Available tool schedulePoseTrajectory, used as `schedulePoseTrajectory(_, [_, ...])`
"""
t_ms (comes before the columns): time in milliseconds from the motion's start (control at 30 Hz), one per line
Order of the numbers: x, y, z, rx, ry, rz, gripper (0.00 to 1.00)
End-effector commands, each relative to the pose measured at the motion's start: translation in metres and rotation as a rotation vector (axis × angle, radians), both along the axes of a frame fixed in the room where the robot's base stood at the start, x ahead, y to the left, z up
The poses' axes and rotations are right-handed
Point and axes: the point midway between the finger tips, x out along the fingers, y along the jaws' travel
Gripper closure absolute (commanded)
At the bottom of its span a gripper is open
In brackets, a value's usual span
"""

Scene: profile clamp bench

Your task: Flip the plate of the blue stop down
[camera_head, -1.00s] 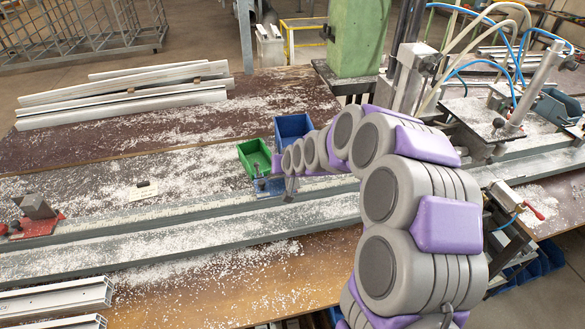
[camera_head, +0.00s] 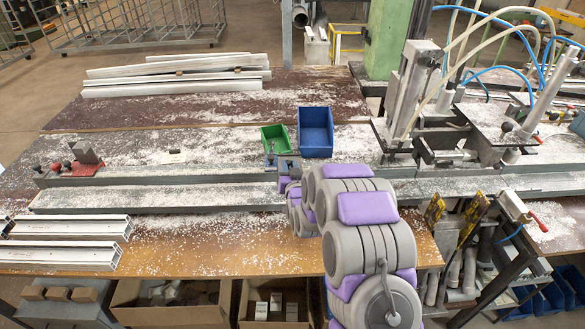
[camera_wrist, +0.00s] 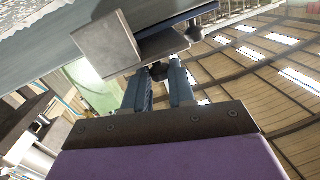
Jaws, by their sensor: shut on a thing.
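The blue stop (camera_head: 284,166) sits on the bench's back rail, in front of the green and blue bins, partly hidden by my arm in the head view. In the wrist view its dark blue part (camera_wrist: 190,20) and a grey block (camera_wrist: 105,43) hang close above my fingers, with a small knob (camera_wrist: 194,34) at the right. My gripper (camera_wrist: 160,74) is shut on a small dark part of the stop between its two blue-grey fingers. My arm hides the gripper in the head view. I cannot tell the plate's exact angle.
A green bin (camera_head: 275,138) and a blue bin (camera_head: 316,132) stand just behind the stop. A red stop (camera_head: 75,167) is at the far left. The clamp machine (camera_head: 410,95) with hoses stands to the right. Aluminium profiles (camera_head: 65,228) lie front left.

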Motion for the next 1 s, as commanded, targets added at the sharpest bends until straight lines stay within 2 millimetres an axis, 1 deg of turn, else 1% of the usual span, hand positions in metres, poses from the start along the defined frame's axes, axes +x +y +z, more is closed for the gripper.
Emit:
schedulePoseTrajectory(133, [0.0014,0.0,-0.007,-0.001,-0.049,-0.001,1.0])
schedulePoseTrajectory(300, [0.0023,0.0003,-0.0081,-0.001,-0.083,0.0,1.0])
schedulePoseTrajectory(733, [0.0019,0.0005,-0.0109,-0.001,-0.085,0.001,1.0])
schedulePoseTrajectory(767, [0.0019,0.0004,-0.0111,-0.001,-0.085,0.001,0.75])
schedulePoseTrajectory(867, [0.002,0.0005,-0.0108,-0.001,-0.085,0.001,0.65])
schedulePoseTrajectory(1000, [0.0022,0.0001,-0.0106,-0.001,-0.086,-0.001,0.65])
